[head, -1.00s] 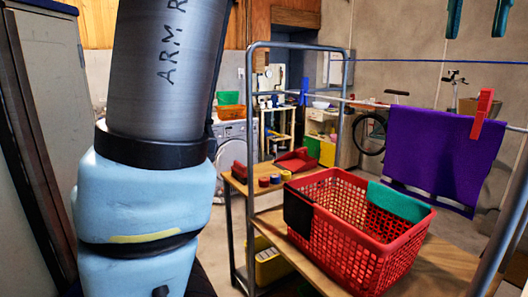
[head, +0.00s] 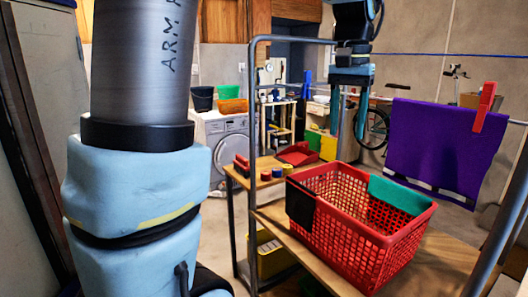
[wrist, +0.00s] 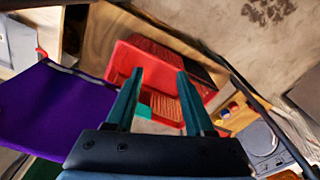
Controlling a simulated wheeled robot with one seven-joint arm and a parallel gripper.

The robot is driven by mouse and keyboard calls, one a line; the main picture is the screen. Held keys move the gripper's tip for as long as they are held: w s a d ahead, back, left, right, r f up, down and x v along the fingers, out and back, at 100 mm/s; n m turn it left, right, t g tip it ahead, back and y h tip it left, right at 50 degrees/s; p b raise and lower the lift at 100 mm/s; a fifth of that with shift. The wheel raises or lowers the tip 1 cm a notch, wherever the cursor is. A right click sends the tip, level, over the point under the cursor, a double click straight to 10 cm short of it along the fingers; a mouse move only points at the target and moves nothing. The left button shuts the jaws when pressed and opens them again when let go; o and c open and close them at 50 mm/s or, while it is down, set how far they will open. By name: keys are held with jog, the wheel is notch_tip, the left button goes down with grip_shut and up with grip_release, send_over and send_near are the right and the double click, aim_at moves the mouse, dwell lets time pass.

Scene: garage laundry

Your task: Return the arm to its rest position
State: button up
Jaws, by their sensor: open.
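My gripper (head: 349,100) hangs fingers-down in the head view, above and behind the red basket and apart from it. Its two teal fingers are apart with nothing between them. They also show spread and empty in the wrist view (wrist: 158,98), with the red basket beyond them. My upper arm, marked "ARM", fills the left of the head view. Part of the arm between it and the gripper is out of the picture.
The red basket (head: 335,248), with black and green cloths over its rim, stands on a wooden shelf (head: 430,262) in a grey metal frame (head: 252,120). A purple cloth (head: 440,145) hangs from a line by a red peg (head: 485,105). A washing machine (head: 226,145) stands behind.

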jog(key=s+a+f+n, duration=0.2)
jog(key=a+f+n, duration=0.1)
jog(key=a+f, duration=0.7)
jog(key=s+a+f+n+t, duration=0.1)
jog(key=a+f+n, duration=0.1)
jog(key=a+f, duration=0.8)
jog(key=a, duration=0.4)
jog(key=shift+s+f+n, duration=0.25)
jog(key=shift+s+n, duration=0.1)
jog(key=shift+n, duration=0.05)
